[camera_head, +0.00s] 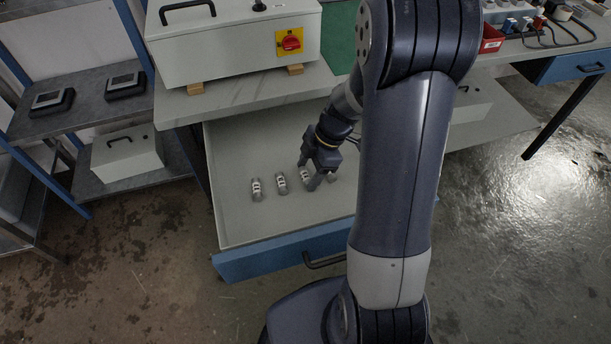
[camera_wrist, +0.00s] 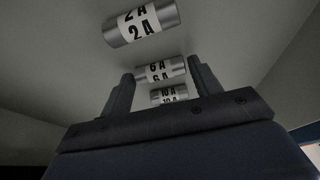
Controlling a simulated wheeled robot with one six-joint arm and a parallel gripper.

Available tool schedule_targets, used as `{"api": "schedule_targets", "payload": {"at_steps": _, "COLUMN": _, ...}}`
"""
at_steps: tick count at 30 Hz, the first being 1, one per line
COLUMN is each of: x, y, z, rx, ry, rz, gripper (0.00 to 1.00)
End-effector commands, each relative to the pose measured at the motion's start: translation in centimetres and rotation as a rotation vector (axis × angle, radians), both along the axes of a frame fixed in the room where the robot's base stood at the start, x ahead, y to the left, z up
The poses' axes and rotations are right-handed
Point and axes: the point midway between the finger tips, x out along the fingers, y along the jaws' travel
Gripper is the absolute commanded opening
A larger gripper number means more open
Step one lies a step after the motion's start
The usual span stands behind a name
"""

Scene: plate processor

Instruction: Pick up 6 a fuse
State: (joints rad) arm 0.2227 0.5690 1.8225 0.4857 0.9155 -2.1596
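Three silver cylindrical fuses with white labels lie in a row in the open drawer (camera_head: 285,218). The wrist view reads 2 A on the near fuse (camera_wrist: 142,24), 6 A on the middle fuse (camera_wrist: 160,70) and 10 A on the last fuse (camera_wrist: 169,96). The 6 A fuse is also the middle one in the head view (camera_head: 281,182). My gripper (camera_head: 308,175) is open and points down by the rightmost fuse in the head view. In the wrist view the 6 A fuse appears between its fingertips (camera_wrist: 160,72). Whether the fingers are level with it, I cannot tell.
A bench with a white box (camera_head: 235,45) with a red-yellow switch stands behind the drawer. The drawer has a blue front (camera_head: 285,255) and bare floor to the left of the fuses. A shelf (camera_head: 95,110) stands at the left, and another workbench at the right.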

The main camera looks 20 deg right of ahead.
Motion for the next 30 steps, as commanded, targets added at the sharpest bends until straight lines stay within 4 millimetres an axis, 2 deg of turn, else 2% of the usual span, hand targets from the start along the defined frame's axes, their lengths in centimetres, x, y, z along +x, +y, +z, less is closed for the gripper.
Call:
{"api": "schedule_targets", "payload": {"at_steps": 2, "x": 0.0, "y": 0.0, "z": 0.0, "rx": 0.000, "ry": 0.000, "rz": 0.000, "gripper": 0.53}}
{"api": "schedule_targets", "payload": {"at_steps": 10, "x": 0.0, "y": 0.0, "z": 0.0, "rx": 0.000, "ry": 0.000, "rz": 0.000, "gripper": 0.31}}
{"api": "schedule_targets", "payload": {"at_steps": 19, "x": 0.0, "y": 0.0, "z": 0.5, "rx": 0.000, "ry": -0.001, "rz": 0.001, "gripper": 0.30}}
{"api": "schedule_targets", "payload": {"at_steps": 23, "x": 0.1, "y": 0.0, "z": 2.5, "rx": -0.001, "ry": -0.005, "rz": 0.001, "gripper": 0.29}}
{"api": "schedule_targets", "payload": {"at_steps": 30, "x": 0.1, "y": 0.0, "z": 7.4, "rx": -0.002, "ry": -0.005, "rz": 0.000, "gripper": 0.29}}
